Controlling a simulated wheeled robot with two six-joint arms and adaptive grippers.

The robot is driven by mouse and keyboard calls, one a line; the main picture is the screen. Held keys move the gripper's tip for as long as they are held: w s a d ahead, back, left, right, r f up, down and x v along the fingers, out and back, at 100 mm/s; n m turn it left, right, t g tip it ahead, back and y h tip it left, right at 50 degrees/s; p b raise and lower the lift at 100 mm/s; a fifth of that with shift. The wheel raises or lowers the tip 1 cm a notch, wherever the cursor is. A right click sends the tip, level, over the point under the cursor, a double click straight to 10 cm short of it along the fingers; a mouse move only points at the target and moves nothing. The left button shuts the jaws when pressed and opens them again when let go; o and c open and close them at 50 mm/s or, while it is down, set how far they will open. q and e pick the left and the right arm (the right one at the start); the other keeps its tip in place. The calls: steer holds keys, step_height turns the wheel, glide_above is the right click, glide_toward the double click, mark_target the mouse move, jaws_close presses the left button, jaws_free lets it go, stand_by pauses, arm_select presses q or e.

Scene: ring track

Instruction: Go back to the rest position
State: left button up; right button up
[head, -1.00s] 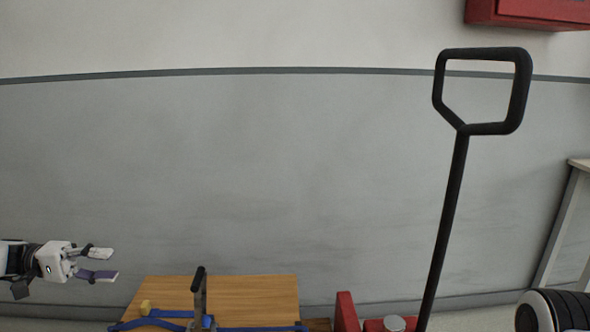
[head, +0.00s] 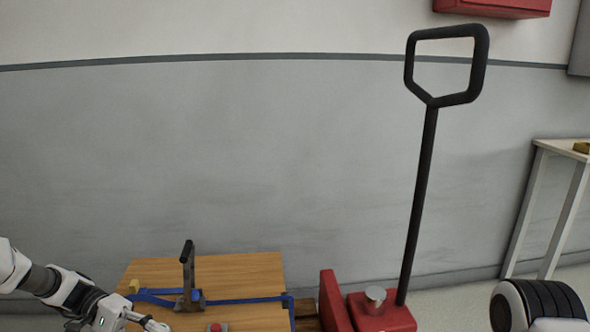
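My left gripper (head: 150,324) shows at the bottom left of the head view, pointing right and cut by the lower picture edge. One pale fingertip shows, so its opening cannot be judged. It is in front of the near left part of a wooden board (head: 240,270). No object shows in the visible part of it. My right gripper is out of view.
A white table (head: 560,149) is far right.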

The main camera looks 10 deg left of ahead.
arm_select(q)
steer(key=s+d+f+g+y+b, duration=0.1)
steer(key=s+d+f+g+y, duration=0.15)
steer(key=s+d+f, duration=0.5)
steer(key=s+d+f+g+y+b, duration=0.2)
steer(key=s+d+f+y, duration=0.15)
steer(key=f, duration=0.75)
steer(key=s+a+f+m+t+y+b, duration=0.1)
steer(key=s+f+m+y, duration=0.1)
steer(key=s+f+y, duration=0.5)
steer(key=s+f+m+t+y+b, duration=0.1)
steer(key=s+f, duration=0.5)
steer(key=s, duration=0.6)
steer(key=w+r+t+p, duration=0.3)
steer(key=w+t, duration=0.2)
steer(key=w, duration=0.2)
step_height(320, 180, up, 32)
steer(key=p, duration=3.2)
steer(key=shift+a+n, duration=0.15)
steer(key=shift+n, duration=0.15)
steer(key=shift+r, duration=0.15)
